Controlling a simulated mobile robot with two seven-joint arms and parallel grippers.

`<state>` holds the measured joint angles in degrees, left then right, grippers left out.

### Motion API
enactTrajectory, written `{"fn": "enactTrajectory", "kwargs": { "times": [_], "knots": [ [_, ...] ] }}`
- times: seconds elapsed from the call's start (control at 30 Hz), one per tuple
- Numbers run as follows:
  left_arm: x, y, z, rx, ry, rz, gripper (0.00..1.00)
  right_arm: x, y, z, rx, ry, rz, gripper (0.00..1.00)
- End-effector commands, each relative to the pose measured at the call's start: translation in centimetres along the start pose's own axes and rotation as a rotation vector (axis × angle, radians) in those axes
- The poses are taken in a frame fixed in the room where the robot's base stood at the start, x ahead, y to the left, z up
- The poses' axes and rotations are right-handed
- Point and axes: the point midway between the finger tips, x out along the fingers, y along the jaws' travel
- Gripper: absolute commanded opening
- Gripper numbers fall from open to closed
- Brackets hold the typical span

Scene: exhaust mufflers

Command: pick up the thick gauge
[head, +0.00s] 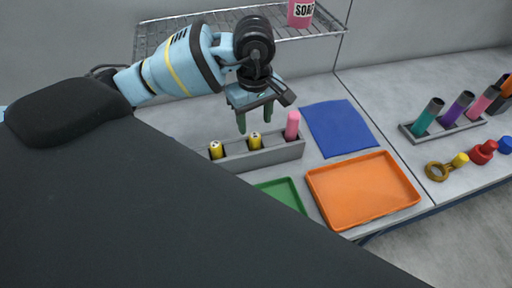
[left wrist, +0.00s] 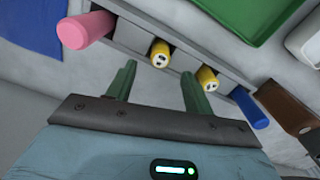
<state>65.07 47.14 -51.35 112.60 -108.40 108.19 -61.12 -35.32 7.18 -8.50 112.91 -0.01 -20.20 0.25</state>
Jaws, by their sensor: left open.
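A grey slotted rack (head: 275,158) holds a pink cylinder (head: 292,125) and two yellow cylinders with dark marks on their ends, one in the middle (head: 254,141) and one at the left (head: 216,150). The left wrist view also shows the pink one (left wrist: 85,29), the two yellow ones (left wrist: 160,53) (left wrist: 207,78) and a blue cylinder (left wrist: 250,108) at the far end. I cannot tell which is the thick gauge; the pink one looks widest. My left gripper (head: 255,122) is open and empty above and behind the rack, near the middle yellow cylinder. My right gripper is not in view.
An orange tray (head: 315,188), a green tray (head: 292,184) and a blue mat (head: 340,128) lie near the rack. A wire shelf (head: 205,20) with a pink soap bottle (head: 301,12) hangs above. Another rack (head: 450,130) stands on the right bench.

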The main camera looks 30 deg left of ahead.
Motion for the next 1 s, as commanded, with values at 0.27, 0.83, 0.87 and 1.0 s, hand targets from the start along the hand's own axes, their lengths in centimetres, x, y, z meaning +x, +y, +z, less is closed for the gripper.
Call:
{"fn": "enactTrajectory", "kwargs": {
  "times": [0.27, 0.83, 0.87, 1.0],
  "knots": [
    [4.8, -0.1, 0.1, 0.0, -0.006, -0.014, 0.52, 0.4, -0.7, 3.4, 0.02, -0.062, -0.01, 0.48],
    [5.6, -0.1, 0.0, 0.0, -0.001, -0.003, 0.26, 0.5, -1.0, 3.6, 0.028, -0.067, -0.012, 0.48],
    [5.6, -0.1, 0.0, 0.0, -0.001, -0.003, 0.22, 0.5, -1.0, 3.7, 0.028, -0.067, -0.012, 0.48],
    [5.6, -0.1, 0.0, 0.0, -0.001, -0.002, 0.06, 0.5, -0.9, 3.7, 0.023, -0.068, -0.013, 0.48]
  ]
}}
